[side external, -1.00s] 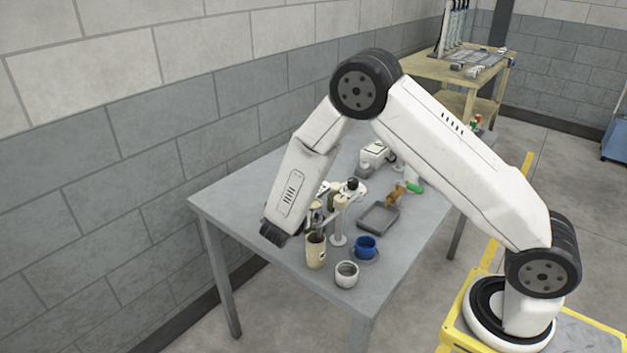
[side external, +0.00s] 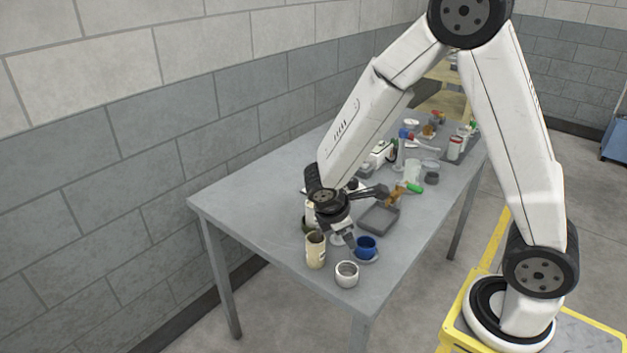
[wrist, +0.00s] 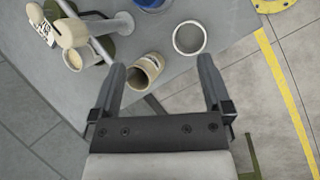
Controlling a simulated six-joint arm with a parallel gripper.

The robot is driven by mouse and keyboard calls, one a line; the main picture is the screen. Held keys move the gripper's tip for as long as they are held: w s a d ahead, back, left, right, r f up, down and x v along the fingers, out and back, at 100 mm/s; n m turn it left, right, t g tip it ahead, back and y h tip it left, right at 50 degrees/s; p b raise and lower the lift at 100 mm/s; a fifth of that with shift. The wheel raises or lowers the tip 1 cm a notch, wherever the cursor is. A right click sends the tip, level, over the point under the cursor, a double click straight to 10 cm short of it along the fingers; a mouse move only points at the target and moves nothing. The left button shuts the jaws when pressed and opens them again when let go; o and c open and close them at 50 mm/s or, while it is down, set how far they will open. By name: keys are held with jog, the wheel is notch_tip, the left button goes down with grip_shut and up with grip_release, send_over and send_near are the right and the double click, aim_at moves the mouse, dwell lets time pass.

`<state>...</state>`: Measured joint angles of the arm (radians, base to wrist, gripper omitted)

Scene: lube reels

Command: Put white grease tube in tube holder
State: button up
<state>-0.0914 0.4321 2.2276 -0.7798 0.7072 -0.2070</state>
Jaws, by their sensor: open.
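My gripper (side external: 364,216) is open and empty above the near end of the table. In the wrist view its fingers (wrist: 161,64) spread on either side of a cream open container (wrist: 146,69), below them. This container (side external: 315,251) stands at the table's near edge in the side view. A stand with a round base, grey post (wrist: 115,25) and side arms is left of the fingers. Pale tube-like pieces (wrist: 71,33) are at this stand, one with dark lettering (wrist: 40,22). I cannot tell which is the white grease tube. My wrist hides most of the stand in the side view.
A white cup (side external: 346,274) and a blue mug (side external: 366,246) stand close to the cream container. A grey tray (side external: 379,218) lies behind them. Several bottles and small items crowd the table's far end. The table's left part is bare.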

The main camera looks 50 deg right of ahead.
jog(key=s+a+r+m+t+y, duration=0.2)
jog(key=s+a+r+m+y, duration=0.2)
jog(key=m, duration=0.7)
jog(key=shift+s+a+r+t+y, duration=0.3)
jog(key=shift+s+a+t+y, duration=0.15)
jog(key=shift+s+y, duration=0.35)
